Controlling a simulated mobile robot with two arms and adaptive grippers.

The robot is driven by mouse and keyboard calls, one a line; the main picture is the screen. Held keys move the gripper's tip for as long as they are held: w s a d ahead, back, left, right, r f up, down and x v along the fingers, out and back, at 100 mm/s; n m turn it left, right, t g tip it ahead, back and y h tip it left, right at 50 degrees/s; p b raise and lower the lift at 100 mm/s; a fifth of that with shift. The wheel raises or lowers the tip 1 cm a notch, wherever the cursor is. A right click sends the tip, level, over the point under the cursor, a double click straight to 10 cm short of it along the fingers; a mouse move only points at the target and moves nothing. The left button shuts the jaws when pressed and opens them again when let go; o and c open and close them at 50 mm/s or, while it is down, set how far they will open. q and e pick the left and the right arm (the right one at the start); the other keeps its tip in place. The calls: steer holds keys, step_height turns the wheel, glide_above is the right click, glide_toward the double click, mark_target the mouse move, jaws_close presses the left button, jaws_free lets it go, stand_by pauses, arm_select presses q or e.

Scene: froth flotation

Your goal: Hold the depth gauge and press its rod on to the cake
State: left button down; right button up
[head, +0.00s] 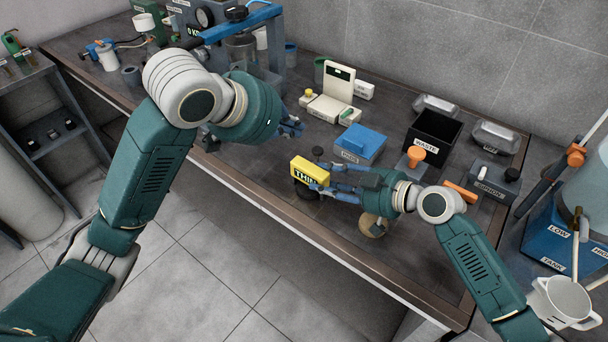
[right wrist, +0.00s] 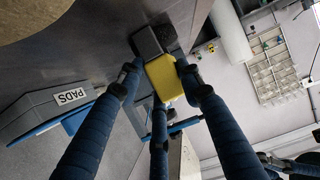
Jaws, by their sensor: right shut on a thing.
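A yellow block labelled "THIN" (head: 306,171), which looks like the depth gauge, is held between the blue fingers of my right gripper (head: 321,172). In the right wrist view the yellow gauge (right wrist: 165,80) sits between the fingertips (right wrist: 157,72), with a grey part at its far end. A dark round piece (head: 307,191) shows just below the gauge near the table's front; I cannot tell whether they touch. A tan round disc (head: 373,226), possibly the cake, lies partly hidden under my right wrist. My left gripper (head: 291,128) hangs over the table behind the gauge; its finger opening is unclear.
A blue-topped PADS box (head: 360,145) stands behind my right gripper. A black WASTE bin (head: 433,135), an orange-handled stamp (head: 415,156) and an orange-handled tool (head: 460,191) are to the right. A white scale (head: 335,92) stands at the back. The front left table strip is clear.

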steer(key=o, duration=1.3)
steer(key=v, duration=1.2)
steer(key=shift+f, duration=0.15)
steer(key=shift+s+f, duration=0.1)
steer(key=shift+s, duration=0.05)
